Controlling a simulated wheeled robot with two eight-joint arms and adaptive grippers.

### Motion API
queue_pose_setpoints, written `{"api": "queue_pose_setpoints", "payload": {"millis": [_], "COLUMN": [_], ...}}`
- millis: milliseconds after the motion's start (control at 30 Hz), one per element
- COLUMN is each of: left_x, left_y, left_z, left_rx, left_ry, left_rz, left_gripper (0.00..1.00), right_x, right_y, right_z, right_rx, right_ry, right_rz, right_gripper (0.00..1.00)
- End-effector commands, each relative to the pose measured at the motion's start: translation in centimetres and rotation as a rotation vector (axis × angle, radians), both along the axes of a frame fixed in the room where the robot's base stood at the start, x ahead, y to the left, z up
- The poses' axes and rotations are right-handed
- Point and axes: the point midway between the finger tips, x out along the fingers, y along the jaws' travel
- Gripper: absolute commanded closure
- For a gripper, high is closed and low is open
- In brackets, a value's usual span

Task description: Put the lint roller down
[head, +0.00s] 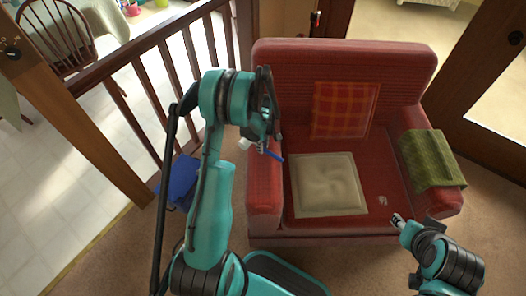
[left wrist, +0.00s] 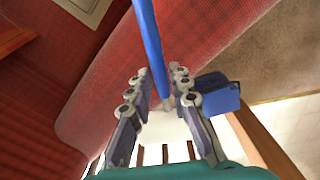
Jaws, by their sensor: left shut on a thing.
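The lint roller has a thin blue handle (head: 274,156) and a white roll (head: 245,143). My left gripper (head: 266,137) is shut on it, over the left armrest of the red sofa. In the left wrist view the lint roller (left wrist: 150,48) runs between the two fingers (left wrist: 156,76), its handle pointing up the picture and its white head low between them. Whether it touches the armrest is unclear. My right gripper (head: 398,220) is at the lower right, near the sofa's front edge; its jaw opening is too small to read.
The red sofa (head: 270,62) holds a beige cushion (head: 328,184), a plaid pillow (head: 345,110), a green cloth (head: 432,160) and a small pale item (head: 382,200). A blue box (head: 180,181) stands on the floor beside the wooden railing (head: 140,50). Some seat is bare right of the beige cushion.

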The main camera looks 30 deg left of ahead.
Motion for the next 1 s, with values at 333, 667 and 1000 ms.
{"api": "queue_pose_setpoints", "payload": {"millis": [333,667,1000], "left_x": [0.0,0.1,0.0], "left_y": [0.0,0.0,0.0], "left_z": [-2.9,-3.2,-2.7], "left_rx": [0.000,0.000,0.000], "left_ry": [0.000,0.000,0.000], "left_rz": [0.000,0.001,0.001], "left_gripper": [1.00,0.60,0.60], "right_x": [0.0,0.0,0.0], "right_y": [0.0,0.0,0.0], "right_z": [-1.6,-1.5,-1.5], "right_rx": [0.000,0.000,0.000], "right_ry": [0.000,0.000,0.000], "right_rz": [0.000,0.000,0.000], "right_gripper": [0.60,0.60,0.60]}}
